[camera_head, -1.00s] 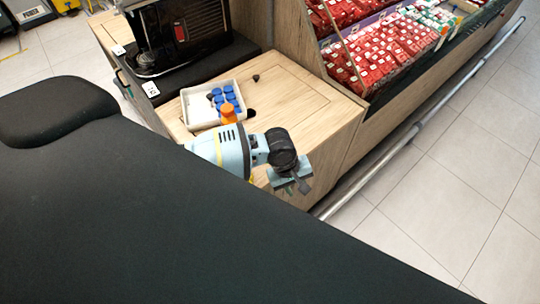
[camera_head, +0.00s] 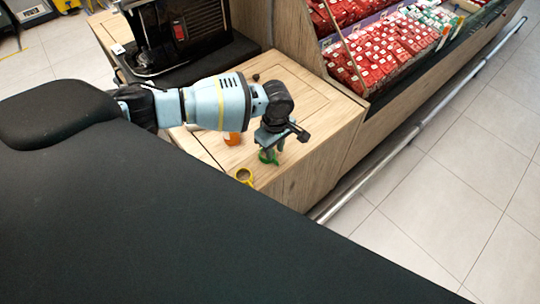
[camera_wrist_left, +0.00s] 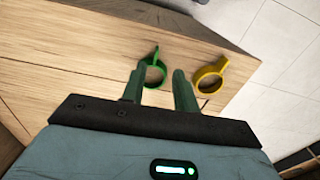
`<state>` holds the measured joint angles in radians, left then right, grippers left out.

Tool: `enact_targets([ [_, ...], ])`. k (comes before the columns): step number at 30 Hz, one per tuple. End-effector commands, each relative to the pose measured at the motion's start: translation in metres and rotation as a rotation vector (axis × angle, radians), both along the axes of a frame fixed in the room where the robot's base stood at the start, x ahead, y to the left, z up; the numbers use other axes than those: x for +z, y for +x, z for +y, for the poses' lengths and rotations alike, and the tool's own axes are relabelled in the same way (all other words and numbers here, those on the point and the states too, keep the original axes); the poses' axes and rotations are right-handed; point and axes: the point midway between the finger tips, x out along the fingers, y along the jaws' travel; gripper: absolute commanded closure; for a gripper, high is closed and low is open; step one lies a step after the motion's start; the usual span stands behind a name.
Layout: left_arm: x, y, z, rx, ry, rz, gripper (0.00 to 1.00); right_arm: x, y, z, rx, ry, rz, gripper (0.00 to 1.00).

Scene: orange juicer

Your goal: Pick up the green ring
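The green ring (camera_head: 264,157), with a small tab, lies on the wooden counter near its front edge. My left gripper (camera_head: 270,150) is over it, pointing down. In the left wrist view the green ring (camera_wrist_left: 163,72) appears between the tips of the open fingers (camera_wrist_left: 159,73). The left finger partly overlaps its edge. I cannot tell whether the fingers touch it or are still above it. My right gripper is not in view.
A yellow ring (camera_head: 246,182) lies close by on the counter (camera_head: 310,110); it also shows in the wrist view (camera_wrist_left: 222,66). An orange object (camera_head: 232,139) is partly behind my arm. A black machine (camera_head: 185,30) stands behind. Red packages (camera_head: 375,55) fill the display at right.

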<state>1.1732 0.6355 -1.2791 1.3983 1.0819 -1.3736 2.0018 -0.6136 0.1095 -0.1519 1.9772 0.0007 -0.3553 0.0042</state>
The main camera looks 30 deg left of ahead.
Motion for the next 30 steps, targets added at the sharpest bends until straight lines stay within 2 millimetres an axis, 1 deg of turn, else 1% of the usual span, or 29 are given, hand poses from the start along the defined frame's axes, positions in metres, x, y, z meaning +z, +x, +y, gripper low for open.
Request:
enact_targets([
  [1,-0.004,0.000,0.000,0.000,0.000,0.000,0.70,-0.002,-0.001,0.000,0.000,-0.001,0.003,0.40],
  [4,-0.004,0.001,0.000,0.000,-0.001,-0.002,0.70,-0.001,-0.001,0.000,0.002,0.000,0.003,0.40],
  [6,-0.008,0.001,-0.001,0.000,0.000,-0.001,0.70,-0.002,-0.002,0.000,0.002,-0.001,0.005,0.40],
  [8,-0.015,0.002,-0.001,-0.001,0.001,0.002,0.70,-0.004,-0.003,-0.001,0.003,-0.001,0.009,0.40],
  [13,-0.041,0.005,-0.002,-0.001,0.001,0.004,0.70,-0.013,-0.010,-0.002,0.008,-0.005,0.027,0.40],
  [16,-0.051,0.005,-0.002,0.000,0.001,0.003,0.70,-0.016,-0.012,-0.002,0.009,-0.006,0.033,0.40],
  [19,-0.055,0.005,-0.002,0.000,-0.001,0.000,0.70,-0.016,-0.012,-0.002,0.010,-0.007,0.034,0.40],
  [26,-0.055,0.006,-0.002,0.000,-0.002,-0.002,0.70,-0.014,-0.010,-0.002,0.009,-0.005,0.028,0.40],
  [30,-0.055,0.005,-0.003,-0.001,-0.002,-0.002,0.88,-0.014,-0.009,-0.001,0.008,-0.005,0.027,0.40],
])
